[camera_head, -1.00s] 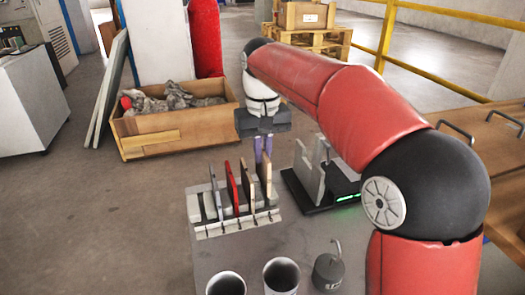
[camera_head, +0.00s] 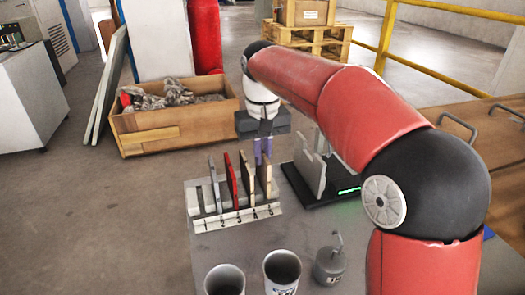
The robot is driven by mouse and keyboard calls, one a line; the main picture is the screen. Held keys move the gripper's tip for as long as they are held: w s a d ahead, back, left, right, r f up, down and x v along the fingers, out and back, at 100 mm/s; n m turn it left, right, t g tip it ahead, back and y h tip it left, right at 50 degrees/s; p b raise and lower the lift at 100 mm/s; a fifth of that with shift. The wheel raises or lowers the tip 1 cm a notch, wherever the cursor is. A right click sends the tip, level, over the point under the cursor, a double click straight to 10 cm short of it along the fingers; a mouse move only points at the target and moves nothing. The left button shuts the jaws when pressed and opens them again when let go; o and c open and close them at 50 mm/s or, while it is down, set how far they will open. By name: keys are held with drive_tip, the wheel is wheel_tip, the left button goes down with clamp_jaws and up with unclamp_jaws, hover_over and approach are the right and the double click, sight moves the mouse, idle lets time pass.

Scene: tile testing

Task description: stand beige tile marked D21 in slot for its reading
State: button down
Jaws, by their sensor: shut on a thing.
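A pale slotted rack (camera_head: 232,222) with numbered slots stands on the grey table. My gripper (camera_head: 263,152), with purple fingers, points down over its right end. It is shut on the top of a beige tile (camera_head: 265,175), which stands upright at the rightmost slot. I cannot tell whether its lower edge is fully seated. The leftmost slot looks empty. The D21 mark is not legible on any tile.
Right of the rack is a black device (camera_head: 325,196) with a green display and upright grey plates (camera_head: 309,170). Two cups (camera_head: 282,270) and a grey weight with a hook (camera_head: 329,265) stand at the front. A wooden box (camera_head: 175,128) lies behind.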

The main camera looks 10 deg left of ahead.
drive_tip(key=shift+f+b, duration=0.3)
drive_tip(key=shift+f, duration=0.35)
drive_tip(key=shift+f, duration=0.15)
drive_tip(key=c, duration=1.5)
unclamp_jaws()
